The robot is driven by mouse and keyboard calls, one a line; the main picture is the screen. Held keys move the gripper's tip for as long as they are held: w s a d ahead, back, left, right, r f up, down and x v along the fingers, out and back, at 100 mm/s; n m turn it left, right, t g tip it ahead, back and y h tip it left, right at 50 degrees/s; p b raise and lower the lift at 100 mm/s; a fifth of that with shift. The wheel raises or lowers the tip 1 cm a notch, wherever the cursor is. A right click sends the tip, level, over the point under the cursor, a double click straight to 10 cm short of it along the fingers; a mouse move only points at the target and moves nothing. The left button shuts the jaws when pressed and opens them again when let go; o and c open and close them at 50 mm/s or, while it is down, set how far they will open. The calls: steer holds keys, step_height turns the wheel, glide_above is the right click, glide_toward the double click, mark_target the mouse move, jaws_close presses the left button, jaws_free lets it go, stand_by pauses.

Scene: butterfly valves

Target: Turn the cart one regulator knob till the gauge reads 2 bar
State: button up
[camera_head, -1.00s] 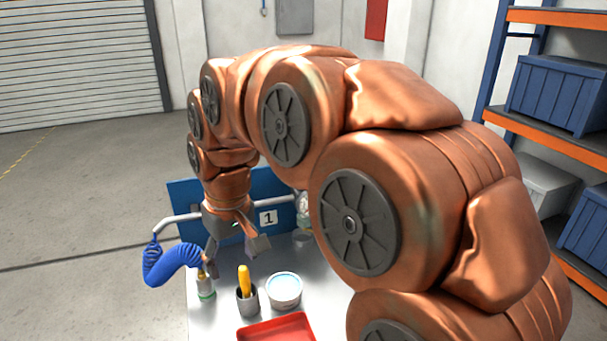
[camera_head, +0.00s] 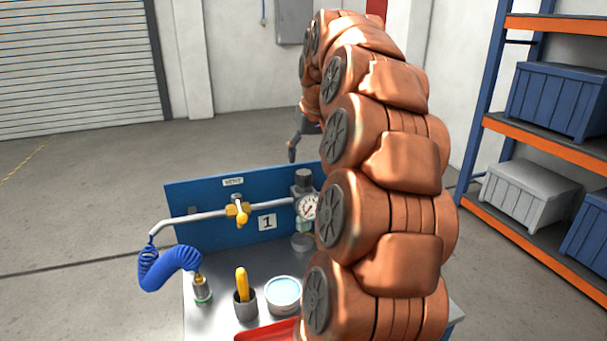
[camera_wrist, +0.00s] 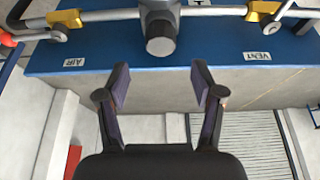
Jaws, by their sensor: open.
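The regulator stands at the right of the blue panel of the cart marked 1; its dark knob (camera_head: 303,178) points up. The round white gauge (camera_head: 308,207) sits below the knob, partly beside my arm; its reading is too small to tell. In the wrist view, which is upside down, the grey knob (camera_wrist: 160,46) lies just beyond the fingertips, centred between them. My gripper (camera_wrist: 160,85) is open and empty, apart from the knob. In the head view my gripper (camera_head: 294,150) hangs above the knob, mostly hidden by my arm.
A yellow vent valve (camera_head: 238,211) sits on the pipe left of the regulator. A blue coiled hose (camera_head: 168,265), a cup with a yellow-handled tool (camera_head: 245,306), a round tub (camera_head: 283,294) and a red tray (camera_head: 266,333) are on the cart. Shelving (camera_head: 555,145) stands at right.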

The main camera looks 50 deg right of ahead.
mark_target(303, 172)
steer(key=shift+p+x, duration=0.6)
steer(key=shift+x, duration=3.15)
steer(key=shift+a, duration=0.1)
steer(key=shift+c, duration=0.2)
steer(key=c, duration=1.1)
